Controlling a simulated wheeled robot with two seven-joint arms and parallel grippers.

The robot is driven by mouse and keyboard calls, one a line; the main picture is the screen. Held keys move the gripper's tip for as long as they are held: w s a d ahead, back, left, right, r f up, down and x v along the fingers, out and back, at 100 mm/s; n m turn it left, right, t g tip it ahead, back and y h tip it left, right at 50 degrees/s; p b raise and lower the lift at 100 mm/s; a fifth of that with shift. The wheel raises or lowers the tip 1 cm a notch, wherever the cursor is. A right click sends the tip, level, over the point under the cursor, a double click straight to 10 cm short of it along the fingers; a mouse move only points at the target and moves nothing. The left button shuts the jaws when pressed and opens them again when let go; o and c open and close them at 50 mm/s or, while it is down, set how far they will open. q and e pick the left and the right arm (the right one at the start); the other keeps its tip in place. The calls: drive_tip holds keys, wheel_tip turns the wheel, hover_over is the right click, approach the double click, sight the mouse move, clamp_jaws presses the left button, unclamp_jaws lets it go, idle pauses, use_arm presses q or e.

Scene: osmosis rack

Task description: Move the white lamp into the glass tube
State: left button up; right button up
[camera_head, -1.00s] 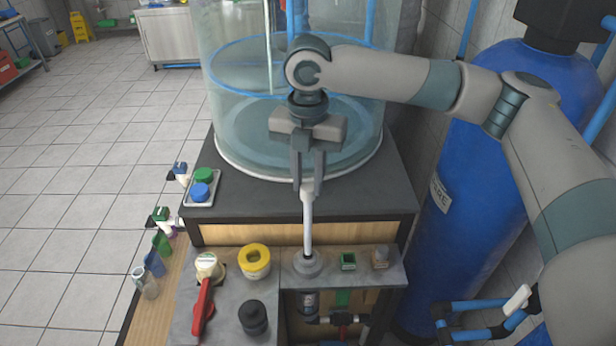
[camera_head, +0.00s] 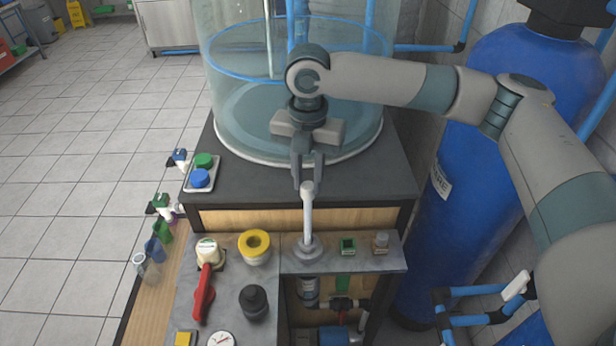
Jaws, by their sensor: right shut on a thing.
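The white lamp (camera_head: 308,214) is a thin white rod with a thicker top end. My right gripper (camera_head: 307,180) is shut on its top end and holds it roughly upright. The lower end of the lamp meets a round grey fitting (camera_head: 306,252) on the grey ledge, and the very tip is hidden there. I cannot make out a glass tube inside the fitting; a small clear glass vessel (camera_head: 140,265) stands at the far left of the bench. My left gripper is not in view.
A large clear tank (camera_head: 240,115) stands behind my right gripper. A blue cylinder (camera_head: 480,170) stands at right.

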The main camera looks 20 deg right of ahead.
drive_tip(key=b, duration=0.1)
hover_over(308, 228)
drive_tip(key=shift+w+d+f, duration=0.1)
drive_tip(key=shift+w+f, duration=0.05)
drive_tip(key=shift+f, duration=1)
drive_tip(key=shift+w+f, duration=0.15)
drive_tip(key=shift+f, duration=1)
drive_tip(key=shift+w+d+f, duration=0.1)
drive_tip(key=shift+w+f, duration=0.05)
drive_tip(key=shift+f, duration=1)
drive_tip(key=shift+f, duration=0.15)
drive_tip(key=shift+f+b, duration=0.65)
drive_tip(key=shift+f, duration=2.7)
drive_tip(key=shift+f, duration=1.4)
drive_tip(key=o, duration=0.9)
drive_tip(key=shift+o, duration=0.5)
drive_tip(key=shift+o, duration=1.4)
drive_tip(key=shift+r, duration=0.15)
